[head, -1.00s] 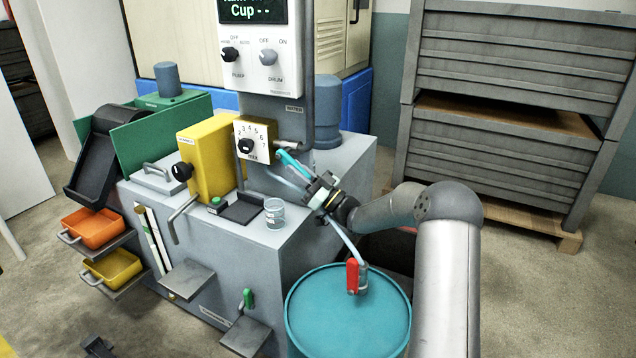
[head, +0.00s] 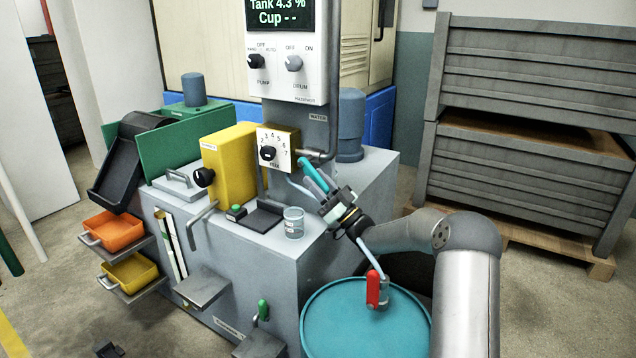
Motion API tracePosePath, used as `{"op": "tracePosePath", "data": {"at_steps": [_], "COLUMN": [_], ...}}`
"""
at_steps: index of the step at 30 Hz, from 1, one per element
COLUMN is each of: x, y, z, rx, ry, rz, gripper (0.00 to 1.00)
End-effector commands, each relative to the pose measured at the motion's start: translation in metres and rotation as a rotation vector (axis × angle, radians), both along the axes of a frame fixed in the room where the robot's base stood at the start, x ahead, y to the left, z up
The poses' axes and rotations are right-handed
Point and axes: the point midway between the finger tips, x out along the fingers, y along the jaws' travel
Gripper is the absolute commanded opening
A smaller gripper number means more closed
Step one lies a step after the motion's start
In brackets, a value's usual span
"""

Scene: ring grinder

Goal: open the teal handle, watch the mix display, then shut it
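The teal handle (head: 311,176) slants down to the right from the pipework beside the dial box marked MIX on the grey machine. My gripper (head: 326,190) is at the handle's lower end, with its fingers close around or beside it. I cannot tell whether they touch or grip it. The mix display (head: 279,13) on the white panel above reads "Tank 4.3 %" and "Cup - -"; its top line is cut off by the picture edge.
A clear cup (head: 294,223) stands on the machine top, left of my gripper. A teal drum (head: 350,325) with a red-handled valve (head: 377,289) stands below my arm. A yellow box (head: 229,168) and the dial box (head: 277,148) are to the left. Grey racks (head: 530,130) stand at right.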

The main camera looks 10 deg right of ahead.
Motion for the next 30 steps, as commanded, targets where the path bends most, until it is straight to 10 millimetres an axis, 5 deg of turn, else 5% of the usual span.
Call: {"op": "tracePosePath", "data": {"at_steps": [8, 21, 30], "x": [-0.002, -0.035, -0.04], "y": [-0.002, -0.039, -0.043], "z": [-0.001, -0.041, -0.047], "rx": [-0.001, 0.001, 0.001], "ry": [-0.001, 0.002, -0.001], "rz": [-0.001, -0.001, 0.0], "gripper": [0.38, 0.38, 0.38]}}
